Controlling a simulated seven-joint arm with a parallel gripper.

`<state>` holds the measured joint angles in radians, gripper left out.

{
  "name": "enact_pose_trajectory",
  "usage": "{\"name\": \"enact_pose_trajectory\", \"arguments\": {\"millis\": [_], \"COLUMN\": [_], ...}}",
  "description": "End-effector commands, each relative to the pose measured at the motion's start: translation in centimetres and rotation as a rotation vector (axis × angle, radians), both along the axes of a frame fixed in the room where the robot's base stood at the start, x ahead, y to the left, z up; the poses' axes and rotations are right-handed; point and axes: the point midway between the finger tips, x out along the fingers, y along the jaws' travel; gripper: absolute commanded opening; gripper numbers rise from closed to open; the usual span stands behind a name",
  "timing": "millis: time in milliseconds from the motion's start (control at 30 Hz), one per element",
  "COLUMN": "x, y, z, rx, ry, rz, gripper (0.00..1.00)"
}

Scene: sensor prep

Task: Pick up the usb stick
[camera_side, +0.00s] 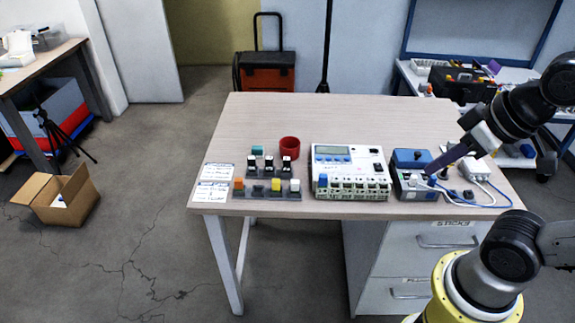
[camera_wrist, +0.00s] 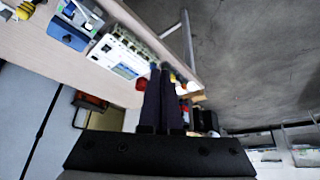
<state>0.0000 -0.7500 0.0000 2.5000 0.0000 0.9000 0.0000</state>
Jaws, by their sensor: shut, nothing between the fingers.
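My gripper (camera_side: 430,172) has long dark fingers that are shut and empty. In the side view its tips appear over the blue-topped grey box (camera_side: 411,159) at the right of the table; how high above it they are I cannot tell. In the wrist view the shut fingers (camera_wrist: 161,68) point up the picture, with the red cup and small coloured parts beyond them. I cannot single out the usb stick for certain. Small black-and-white pieces (camera_side: 269,164) stand upright in a dark rack left of the white device, too small to identify.
A white device with a screen (camera_side: 349,168) stands mid-table, also in the wrist view (camera_wrist: 124,52). A red cup (camera_side: 290,147) is behind the racks. Coloured blocks (camera_side: 276,185) and labels (camera_side: 214,181) are at front left. A white adapter with cables (camera_side: 475,170) lies at right. The table's back left (camera_side: 265,115) is clear.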

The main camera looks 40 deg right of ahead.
Motion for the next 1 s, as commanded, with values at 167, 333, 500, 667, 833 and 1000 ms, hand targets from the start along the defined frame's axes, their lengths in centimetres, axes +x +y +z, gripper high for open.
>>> {"name": "enact_pose_trajectory", "arguments": {"millis": [167, 333, 500, 667, 833, 1000], "x": [0.0, 0.0, 0.0, 0.0, 0.0, -0.25], "y": [0.0, 0.0, 0.0, 0.0, 0.0, 0.0], "z": [0.0, 0.0, 0.0, 0.0, 0.01, 0.02], "rx": [0.0, 0.0, 0.0, 0.0, -0.008, -0.099], "ry": [0.0, 0.0, 0.0, 0.0, 0.0, 0.013], "rz": [0.0, 0.0, 0.0, 0.0, 0.016, 0.187], "gripper": [0.0, 0.31, 0.61, 0.62, 0.62, 0.62]}}
